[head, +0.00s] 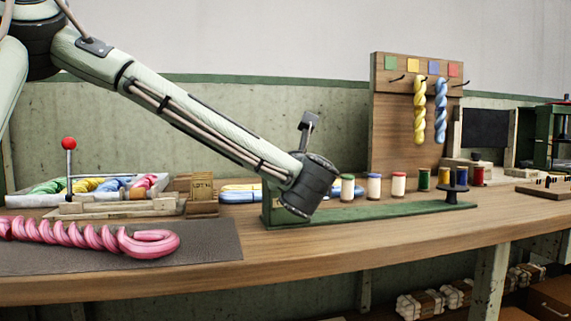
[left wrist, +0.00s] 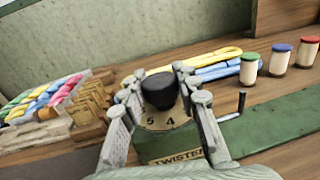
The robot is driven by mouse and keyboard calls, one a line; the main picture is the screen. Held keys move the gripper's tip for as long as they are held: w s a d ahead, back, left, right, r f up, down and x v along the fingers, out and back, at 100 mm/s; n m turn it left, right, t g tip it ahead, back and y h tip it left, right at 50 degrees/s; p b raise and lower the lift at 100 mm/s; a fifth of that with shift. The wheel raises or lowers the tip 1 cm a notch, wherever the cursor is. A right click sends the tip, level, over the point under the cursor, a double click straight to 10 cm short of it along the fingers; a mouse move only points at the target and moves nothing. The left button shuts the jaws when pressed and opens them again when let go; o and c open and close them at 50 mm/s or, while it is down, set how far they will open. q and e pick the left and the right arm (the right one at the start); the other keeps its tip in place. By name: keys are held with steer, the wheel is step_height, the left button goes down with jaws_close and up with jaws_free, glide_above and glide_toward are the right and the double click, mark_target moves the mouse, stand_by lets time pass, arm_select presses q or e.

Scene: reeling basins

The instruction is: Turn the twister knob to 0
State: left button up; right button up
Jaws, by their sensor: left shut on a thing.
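The twister knob (left wrist: 158,90) is a black cylinder over a pale dial (left wrist: 160,121) on the green twister housing (left wrist: 172,150), lettered "TWISTER". The numbers 5 and 4 show on the dial's near side; its other numbers and any pointer are hidden. My left gripper (left wrist: 160,79) is shut on the knob, one finger on each side. In the head view the twister's long green base (head: 400,213) lies on the bench, and my left wrist hides the knob and fingers. My right gripper is in neither view.
A pink twisted skein (head: 90,236) lies on a grey mat (head: 215,240) at the left. Wooden blocks (head: 202,195) stand left of the twister. Yellow and blue skeins and several thread spools (head: 374,187) are behind it. A pegboard (head: 390,110) rises behind.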

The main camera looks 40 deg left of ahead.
arm_select(q)
steer(key=o, duration=1.2)
steer(key=v, duration=1.2)
